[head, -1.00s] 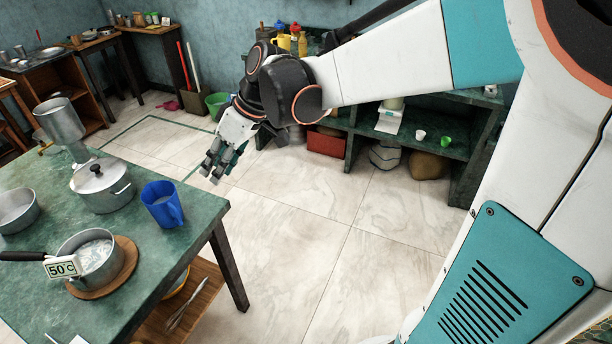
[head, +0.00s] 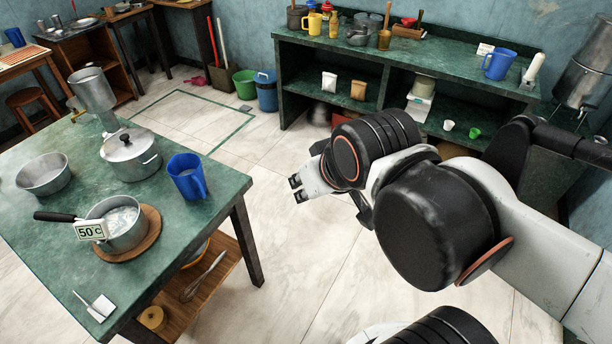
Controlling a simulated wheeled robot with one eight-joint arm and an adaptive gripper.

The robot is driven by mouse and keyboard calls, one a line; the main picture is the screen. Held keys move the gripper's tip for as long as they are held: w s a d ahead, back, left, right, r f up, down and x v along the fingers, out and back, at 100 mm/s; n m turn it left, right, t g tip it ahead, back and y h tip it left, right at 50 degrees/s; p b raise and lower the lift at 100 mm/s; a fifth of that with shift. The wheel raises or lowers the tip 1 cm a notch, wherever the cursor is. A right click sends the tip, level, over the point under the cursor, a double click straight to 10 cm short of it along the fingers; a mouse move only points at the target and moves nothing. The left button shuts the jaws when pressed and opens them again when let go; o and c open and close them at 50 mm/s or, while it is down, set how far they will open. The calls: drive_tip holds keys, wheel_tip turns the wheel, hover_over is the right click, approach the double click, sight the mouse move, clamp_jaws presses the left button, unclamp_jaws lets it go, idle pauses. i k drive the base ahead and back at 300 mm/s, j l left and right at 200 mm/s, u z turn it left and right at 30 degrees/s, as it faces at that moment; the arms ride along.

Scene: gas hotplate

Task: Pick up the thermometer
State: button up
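I cannot say for sure which thing is the thermometer. A small white square piece with a thin pale rod (head: 97,306) lies on the green table (head: 215,215) near its front edge; it may be the thermometer, but it is too small to tell. A tag reading 50°C (head: 91,231) shows at the saucepan (head: 127,226), which stands on a round wooden board. My gripper (head: 297,189) is over the floor to the right of the table, well apart from these things. Its two dark fingertips look parted, with nothing between them.
A blue jug (head: 185,179), a lidded pot (head: 131,155), an open pan (head: 43,175) and a tall metal vessel (head: 92,90) stand on the table. A whisk (head: 204,277) lies on its lower shelf. A green counter (head: 390,52) lines the back wall. The floor between is clear.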

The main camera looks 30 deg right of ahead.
sight(98, 230)
drive_tip(key=u, duration=1.25)
